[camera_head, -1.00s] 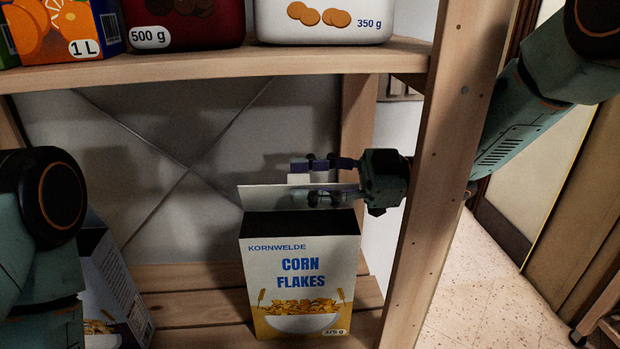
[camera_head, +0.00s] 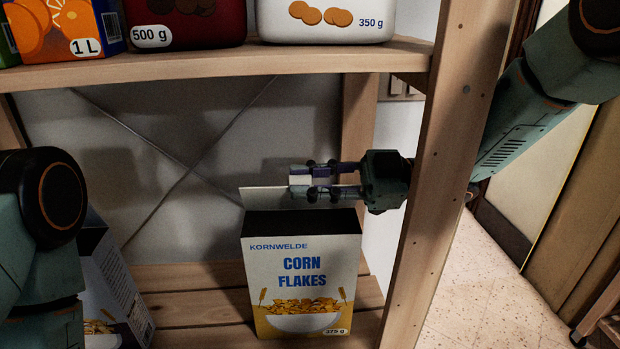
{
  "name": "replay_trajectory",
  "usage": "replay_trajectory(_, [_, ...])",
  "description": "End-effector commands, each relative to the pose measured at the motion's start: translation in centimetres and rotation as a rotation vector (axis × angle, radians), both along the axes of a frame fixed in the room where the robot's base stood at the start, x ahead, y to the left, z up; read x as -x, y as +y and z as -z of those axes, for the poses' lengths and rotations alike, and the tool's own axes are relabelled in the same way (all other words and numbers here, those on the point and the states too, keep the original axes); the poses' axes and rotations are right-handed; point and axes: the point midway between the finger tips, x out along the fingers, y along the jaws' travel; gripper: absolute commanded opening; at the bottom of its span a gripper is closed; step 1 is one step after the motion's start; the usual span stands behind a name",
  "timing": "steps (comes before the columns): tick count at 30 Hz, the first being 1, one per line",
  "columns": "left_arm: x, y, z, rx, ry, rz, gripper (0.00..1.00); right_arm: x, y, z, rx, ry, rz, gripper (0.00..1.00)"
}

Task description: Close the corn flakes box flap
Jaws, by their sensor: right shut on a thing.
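The corn flakes box (camera_head: 302,290) stands upright on the lower shelf, its printed front facing me. Its top is open and dark inside. The white flap (camera_head: 264,197) stands up along the back edge of the opening. My right gripper (camera_head: 312,182) reaches in from the right behind the shelf post.
The shelf post (camera_head: 440,190) stands close to my right arm. The upper shelf (camera_head: 230,66) with several packages is above the box. Another box (camera_head: 112,285) stands on the lower shelf (camera_head: 195,312) at left, partly behind my left arm. Bare boards lie between the boxes.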

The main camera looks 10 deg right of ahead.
Motion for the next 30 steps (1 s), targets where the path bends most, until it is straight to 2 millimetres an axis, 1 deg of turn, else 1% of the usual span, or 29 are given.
replay_trajectory(12, [0.0,0.0,1.3,0.0,0.0,0.0,0.4,1.7,0.1,0.8,0.022,-0.301,0.001,0.0])
replay_trajectory(18, [0.0,0.0,2.1,0.0,0.0,0.0,0.4,2.3,0.2,1.3,0.032,-0.422,0.0,0.0])
replay_trajectory(24, [0.0,0.0,2.6,0.0,0.0,0.0,0.4,2.7,0.2,1.5,0.039,-0.5,0.0,0.0])
replay_trajectory(30, [0.0,0.0,2.8,0.0,0.0,0.0,0.4,2.8,0.2,1.6,0.042,-0.531,0.0,0.0])
